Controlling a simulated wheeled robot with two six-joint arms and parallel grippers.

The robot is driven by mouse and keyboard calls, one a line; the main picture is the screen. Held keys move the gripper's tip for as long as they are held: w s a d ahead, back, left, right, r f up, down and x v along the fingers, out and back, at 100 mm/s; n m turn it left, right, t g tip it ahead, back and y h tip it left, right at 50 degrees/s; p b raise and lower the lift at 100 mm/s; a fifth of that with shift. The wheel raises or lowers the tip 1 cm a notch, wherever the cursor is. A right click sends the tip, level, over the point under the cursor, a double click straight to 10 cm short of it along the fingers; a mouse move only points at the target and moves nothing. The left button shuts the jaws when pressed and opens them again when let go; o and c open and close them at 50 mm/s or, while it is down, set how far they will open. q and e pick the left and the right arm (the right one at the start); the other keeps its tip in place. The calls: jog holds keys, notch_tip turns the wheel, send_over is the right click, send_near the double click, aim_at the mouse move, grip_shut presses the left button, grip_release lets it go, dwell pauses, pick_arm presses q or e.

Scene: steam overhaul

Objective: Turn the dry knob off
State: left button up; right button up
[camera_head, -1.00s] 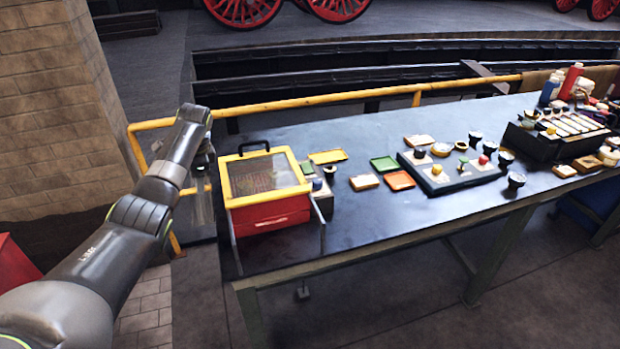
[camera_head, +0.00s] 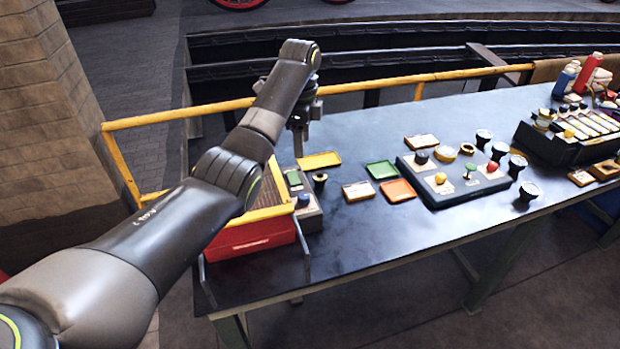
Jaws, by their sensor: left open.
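A red box with a yellow-framed lid (camera_head: 250,238) stands at the left end of the table, partly hidden by my left arm. A grey control panel (camera_head: 309,218) is on its right side. It carries a dark rounded knob (camera_head: 303,199) and a small green part near its back. I cannot read any label or tell which way the knob points. My left gripper (camera_head: 299,150) is open and points down above the table, behind the panel and apart from the knob. My right gripper is not in view.
A small black cup-like piece (camera_head: 320,180) stands beside the panel. Yellow (camera_head: 319,161), green (camera_head: 381,170) and orange (camera_head: 397,190) trays lie to the right. A dark board with coloured knobs (camera_head: 455,182) is farther right. The table's front middle is clear.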

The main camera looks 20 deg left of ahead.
pick_arm(q)
jog(key=b, duration=0.2)
send_over(303, 195)
notch_tip(303, 195, down, 11)
jog(key=shift+s+f, duration=0.1)
jog(key=shift+f, duration=2.8)
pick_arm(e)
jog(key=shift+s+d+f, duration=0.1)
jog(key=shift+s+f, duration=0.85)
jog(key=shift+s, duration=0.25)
pick_arm(q)
jog(key=shift+c, duration=0.2)
jog(key=c, duration=0.9)
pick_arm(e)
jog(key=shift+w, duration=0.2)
